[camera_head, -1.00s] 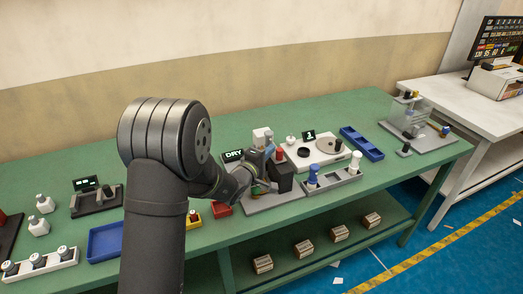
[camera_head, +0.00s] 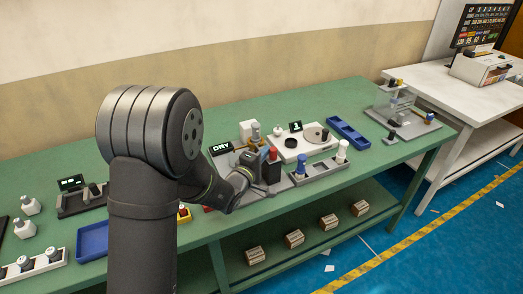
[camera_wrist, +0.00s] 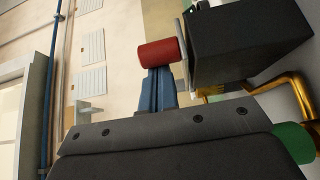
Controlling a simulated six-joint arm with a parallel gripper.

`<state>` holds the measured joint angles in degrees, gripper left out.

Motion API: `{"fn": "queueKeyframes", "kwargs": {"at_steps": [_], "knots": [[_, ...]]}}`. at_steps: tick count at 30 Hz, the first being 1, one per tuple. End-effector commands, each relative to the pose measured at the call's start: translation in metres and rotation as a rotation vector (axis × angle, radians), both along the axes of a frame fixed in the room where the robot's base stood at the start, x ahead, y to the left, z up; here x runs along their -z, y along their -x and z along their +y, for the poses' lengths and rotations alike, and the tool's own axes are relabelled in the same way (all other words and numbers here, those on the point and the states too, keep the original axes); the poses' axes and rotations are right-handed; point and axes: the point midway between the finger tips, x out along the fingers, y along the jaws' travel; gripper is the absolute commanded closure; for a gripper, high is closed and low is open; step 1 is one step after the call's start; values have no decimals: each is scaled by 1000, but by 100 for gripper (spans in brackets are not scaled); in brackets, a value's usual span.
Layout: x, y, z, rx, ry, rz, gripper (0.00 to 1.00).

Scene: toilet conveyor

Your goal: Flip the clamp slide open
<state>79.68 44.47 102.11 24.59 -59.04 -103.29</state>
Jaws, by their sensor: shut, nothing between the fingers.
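My gripper (camera_wrist: 158,82) points at a red cylindrical knob (camera_wrist: 158,53) in the wrist view. Its blue-grey fingers are together and empty, with their tips right at the knob's lower side. I cannot tell whether they touch it. The knob sits on a thin pale plate beside a black block (camera_wrist: 245,45). In the head view the red knob (camera_head: 273,154) shows at the top of the dark block (camera_head: 271,172). My gripper is just left of this block, its fingertips hidden. The clamp slide itself cannot be made out clearly.
A "DRY" display (camera_head: 221,147) stands behind my wrist. A holder with blue and white-topped pegs (camera_head: 318,172) is right of the block. A white station (camera_head: 298,146) and a blue tray (camera_head: 348,132) lie behind. A brass pipe (camera_wrist: 290,90) runs close to the gripper's right.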

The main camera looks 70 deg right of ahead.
Motion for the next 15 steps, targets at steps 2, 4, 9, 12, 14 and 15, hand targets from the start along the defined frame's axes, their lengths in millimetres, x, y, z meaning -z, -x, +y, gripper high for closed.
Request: {"fn": "queueKeyframes", "kwargs": {"at_steps": [2, 4, 9, 12, 14, 15], "knots": [[0, 2, 0, 6, -1, -1, 100], [0, 3, 0, 6, -1, -1, 100], [1, -2, -2, 5, -1, -1, 100], [1, -13, -8, 2, 0, -2, 100], [0, -22, -13, 0, 1, -1, 100], [0, -28, -16, 0, 2, -2, 100]]}}
